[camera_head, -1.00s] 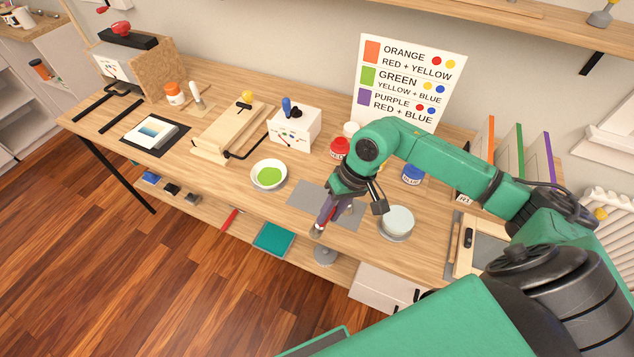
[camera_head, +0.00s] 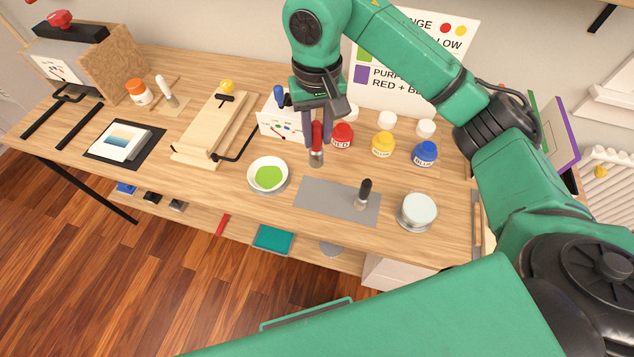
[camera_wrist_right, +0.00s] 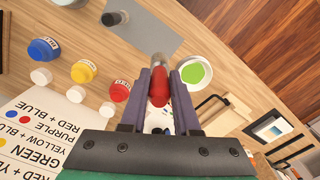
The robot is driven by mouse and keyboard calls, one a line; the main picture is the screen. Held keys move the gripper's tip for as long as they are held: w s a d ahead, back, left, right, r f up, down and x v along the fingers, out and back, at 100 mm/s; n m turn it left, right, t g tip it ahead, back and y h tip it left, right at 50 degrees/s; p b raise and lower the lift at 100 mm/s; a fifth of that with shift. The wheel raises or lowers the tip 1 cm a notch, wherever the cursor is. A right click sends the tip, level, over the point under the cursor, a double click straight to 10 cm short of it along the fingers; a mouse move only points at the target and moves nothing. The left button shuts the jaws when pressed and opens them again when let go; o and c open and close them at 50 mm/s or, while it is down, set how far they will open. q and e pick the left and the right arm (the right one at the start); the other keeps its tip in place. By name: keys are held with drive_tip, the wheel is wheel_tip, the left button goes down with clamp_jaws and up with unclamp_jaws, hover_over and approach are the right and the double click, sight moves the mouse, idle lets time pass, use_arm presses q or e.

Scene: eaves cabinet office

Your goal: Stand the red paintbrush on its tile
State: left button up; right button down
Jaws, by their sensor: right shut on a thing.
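The red paintbrush (camera_head: 317,136) is upright, bristle end down, between the fingers of my right gripper (camera_head: 318,126). The gripper is shut on its handle. It is in front of the white box and left of the red jar, seemingly above the table. In the right wrist view the brush (camera_wrist_right: 158,88) lies between both fingers (camera_wrist_right: 160,85). A grey mat (camera_head: 320,197) lies in front of the brush, with a black-handled brush (camera_head: 364,194) standing on it. A small tan tile (camera_head: 182,101) lies by a white-handled tool at the back left. I cannot tell which is its tile. My left gripper is not in view.
A bowl of green paint (camera_head: 268,176) is left of the mat. A pale round-topped pot (camera_head: 417,211) is to its right. Red (camera_head: 342,135), yellow (camera_head: 383,144) and blue (camera_head: 425,153) jars stand behind it. A wooden press board (camera_head: 212,128) is farther left.

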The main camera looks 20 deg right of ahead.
sight(317, 157)
wheel_tip(317, 157, down, 15)
drive_tip(key=p, duration=0.2)
drive_tip(key=shift+w, duration=0.2)
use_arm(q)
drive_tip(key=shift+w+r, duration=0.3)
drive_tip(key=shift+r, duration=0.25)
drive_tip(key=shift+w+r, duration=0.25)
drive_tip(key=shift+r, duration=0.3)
use_arm(e)
drive_tip(key=c, duration=0.6)
unclamp_jaws()
drive_tip(key=shift+c, duration=0.2)
wheel_tip(317, 157, up, 7)
drive_tip(key=shift+w+b, duration=0.1)
drive_tip(key=shift+b, duration=1.05)
wheel_tip(317, 157, up, 5)
drive_tip(key=shift+r, duration=0.15)
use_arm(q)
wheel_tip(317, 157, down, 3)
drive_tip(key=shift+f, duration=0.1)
